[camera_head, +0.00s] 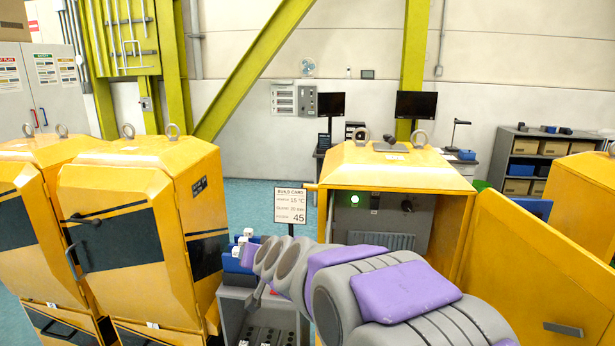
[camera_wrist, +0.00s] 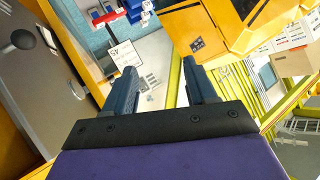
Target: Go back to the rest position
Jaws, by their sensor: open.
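My gripper (camera_wrist: 160,72) is open in the wrist view, with its two dark fingers apart and nothing between them. In the head view my purple and grey arm reaches from the lower right toward the middle, and its far end is near a grey cart (camera_head: 262,312); the fingers cannot be made out clearly there. A yellow cabinet (camera_head: 345,177) stands open behind the arm. Its door (camera_head: 535,265) is swung out to the right. Inside are a grey panel, a lit green round light (camera_head: 354,199) and a dark knob. The arm hides the lower interior.
Closed yellow cabinets (camera_head: 120,180) stand at the left. A build card sign (camera_head: 291,205) stands between them and the open cabinet; it also shows in the wrist view (camera_wrist: 124,55). Blue bins (camera_wrist: 101,17) sit nearby. Shelves (camera_head: 522,160) and monitors line the back wall.

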